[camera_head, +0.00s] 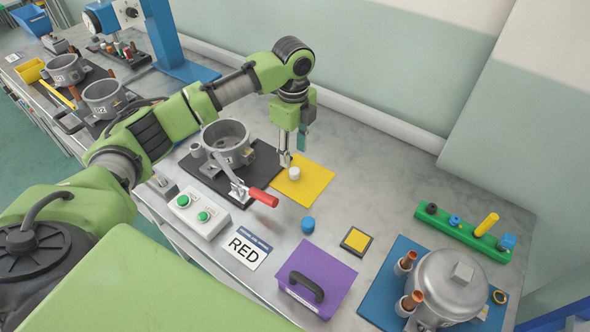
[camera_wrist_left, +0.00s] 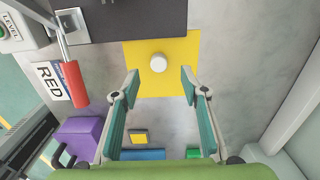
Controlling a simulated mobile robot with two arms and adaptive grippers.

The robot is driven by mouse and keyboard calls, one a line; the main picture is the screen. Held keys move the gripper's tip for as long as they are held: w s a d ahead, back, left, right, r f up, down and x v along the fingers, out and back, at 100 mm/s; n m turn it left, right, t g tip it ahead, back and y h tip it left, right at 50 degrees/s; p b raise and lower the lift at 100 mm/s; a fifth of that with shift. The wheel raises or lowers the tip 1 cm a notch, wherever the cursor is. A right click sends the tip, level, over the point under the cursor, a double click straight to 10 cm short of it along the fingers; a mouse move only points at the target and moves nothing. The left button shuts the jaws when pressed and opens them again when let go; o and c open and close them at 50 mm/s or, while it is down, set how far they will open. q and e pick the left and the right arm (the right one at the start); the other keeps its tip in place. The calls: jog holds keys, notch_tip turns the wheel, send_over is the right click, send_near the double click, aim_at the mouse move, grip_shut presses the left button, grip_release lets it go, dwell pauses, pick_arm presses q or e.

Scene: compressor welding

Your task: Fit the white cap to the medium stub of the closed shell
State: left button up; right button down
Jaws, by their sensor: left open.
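The white cap (camera_head: 294,173) stands on a yellow mat (camera_head: 313,183). In the left wrist view the white cap (camera_wrist_left: 158,62) lies ahead of and between the fingertips. My left gripper (camera_head: 292,158) is open and empty, pointing down just above and behind the cap; its two fingers also show in the left wrist view (camera_wrist_left: 160,80). The closed shell (camera_head: 452,280) is a silver vessel on a blue mat (camera_head: 378,303) at the lower right. Copper-topped stubs (camera_head: 406,262) stand at its left side; which is the medium one I cannot tell. My right gripper is not in view.
A fixture (camera_head: 226,142) with a red-handled clamp (camera_head: 263,197) stands left of the yellow mat. A blue cap (camera_head: 308,225), purple box (camera_head: 316,277), yellow-black pad (camera_head: 356,241) and green rack (camera_head: 462,232) lie toward the shell. Bare table lies right of the yellow mat.

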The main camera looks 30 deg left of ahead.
aim_at(295, 170)
pick_arm(q)
jog(key=shift+w+f, duration=0.1)
jog(key=shift+f, duration=0.65)
jog(key=shift+d+f, duration=0.1)
jog(key=shift+f, duration=0.25)
jog(key=f, duration=0.1)
jog(key=f+p, duration=0.1)
jog(key=f, duration=0.1)
jog(key=shift+s+d+f+p, duration=0.15)
jog(key=shift+s+f+p, duration=0.1)
jog(key=shift+s+p, duration=0.05)
jog(key=shift+f, duration=0.5)
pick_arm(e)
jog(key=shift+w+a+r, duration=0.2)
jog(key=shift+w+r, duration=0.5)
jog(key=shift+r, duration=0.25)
pick_arm(q)
jog(key=c, duration=0.9)
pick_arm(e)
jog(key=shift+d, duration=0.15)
